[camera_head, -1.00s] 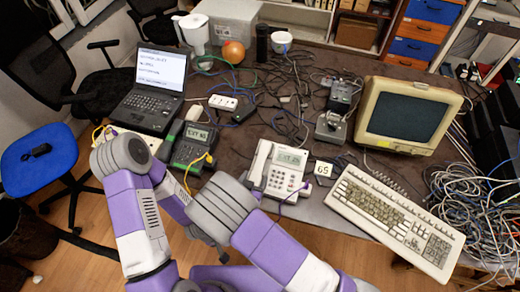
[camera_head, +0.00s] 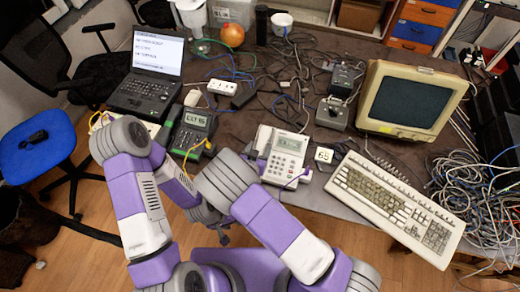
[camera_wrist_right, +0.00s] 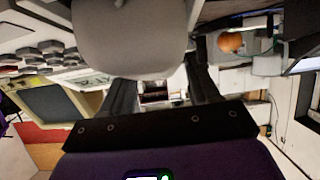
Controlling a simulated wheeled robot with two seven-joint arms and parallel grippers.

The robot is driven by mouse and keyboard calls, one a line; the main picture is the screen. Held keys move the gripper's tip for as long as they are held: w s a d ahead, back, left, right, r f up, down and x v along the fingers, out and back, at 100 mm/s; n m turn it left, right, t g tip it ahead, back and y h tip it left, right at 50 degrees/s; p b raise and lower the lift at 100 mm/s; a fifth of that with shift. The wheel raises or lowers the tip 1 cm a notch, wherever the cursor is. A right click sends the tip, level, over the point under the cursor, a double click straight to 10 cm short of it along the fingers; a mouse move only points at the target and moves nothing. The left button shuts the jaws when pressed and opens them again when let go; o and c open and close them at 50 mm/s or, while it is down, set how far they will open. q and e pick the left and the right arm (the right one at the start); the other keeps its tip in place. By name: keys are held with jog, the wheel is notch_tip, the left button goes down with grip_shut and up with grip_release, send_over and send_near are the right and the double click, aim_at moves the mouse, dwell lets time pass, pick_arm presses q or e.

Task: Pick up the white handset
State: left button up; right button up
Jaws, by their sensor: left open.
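The white handset (camera_head: 263,142) lies along the left side of the white desk phone (camera_head: 285,155), apparently in its cradle. In the right wrist view, a large pale rounded shape at the top centre looks like the handset (camera_wrist_right: 130,35), very close. My right gripper (camera_wrist_right: 160,85) has its two dark fingers apart, close to that shape; I cannot tell whether they touch it. In the head view my right gripper is mostly hidden behind my arm. My left gripper (camera_head: 222,236) is open and low, below the table's front edge, away from the phone.
Loose cables (camera_head: 475,200) cover the far right and the table behind.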

jog(key=c, duration=1)
